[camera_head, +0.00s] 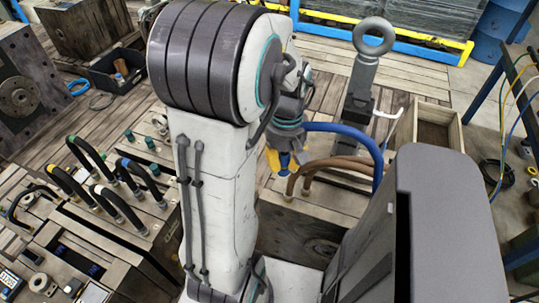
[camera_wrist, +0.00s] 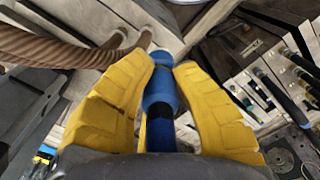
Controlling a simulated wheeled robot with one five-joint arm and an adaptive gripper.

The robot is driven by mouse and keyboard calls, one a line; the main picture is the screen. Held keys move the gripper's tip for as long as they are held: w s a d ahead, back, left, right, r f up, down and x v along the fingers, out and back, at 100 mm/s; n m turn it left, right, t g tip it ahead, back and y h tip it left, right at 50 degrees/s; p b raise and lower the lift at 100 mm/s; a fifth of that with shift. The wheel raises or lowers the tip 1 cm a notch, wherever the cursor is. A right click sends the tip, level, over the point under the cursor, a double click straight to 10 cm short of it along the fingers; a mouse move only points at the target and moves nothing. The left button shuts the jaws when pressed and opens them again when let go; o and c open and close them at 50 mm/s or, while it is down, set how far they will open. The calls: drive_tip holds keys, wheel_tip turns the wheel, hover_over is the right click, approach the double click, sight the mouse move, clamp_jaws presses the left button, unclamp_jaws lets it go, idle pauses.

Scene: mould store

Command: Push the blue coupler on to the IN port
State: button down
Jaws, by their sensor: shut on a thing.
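My gripper (camera_wrist: 168,64) has yellow fingers on both sides of the blue coupler (camera_wrist: 160,92) and is shut on it. In the head view my gripper (camera_head: 277,160) points down beside the mould block, partly behind my arm. A blue hose (camera_head: 348,129) arches away to the right from near my wrist. In the wrist view the coupler's far end points at a pale block face (camera_wrist: 163,38). I cannot make out the IN port or its label, nor whether the coupler touches it.
Two brown hoses (camera_head: 335,164) curve into the block right beside my gripper; they also show in the wrist view (camera_wrist: 55,52). A grey eye-bolt lifting piece (camera_head: 368,65) stands behind. Several black hoses (camera_head: 90,150) loop over metal blocks at left. An open wooden box (camera_head: 432,133) is at right.

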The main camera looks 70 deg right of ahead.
drive_tip(key=shift+w+a, duration=0.1)
drive_tip(key=shift+w, duration=0.15)
drive_tip(key=shift+w+d+p, duration=1.65)
drive_tip(key=shift+w+p, duration=1.3)
drive_tip(key=shift+w, duration=6.85)
drive_tip(key=shift+w+d+p, duration=1.65)
drive_tip(key=shift+w+p, duration=1.3)
drive_tip(key=shift+w, duration=6.8)
drive_tip(key=f+b, duration=1.7)
drive_tip(key=f, duration=0.6)
drive_tip(key=shift+w, duration=0.2)
wheel_tip(320, 180, down, 4)
drive_tip(key=b, duration=0.4)
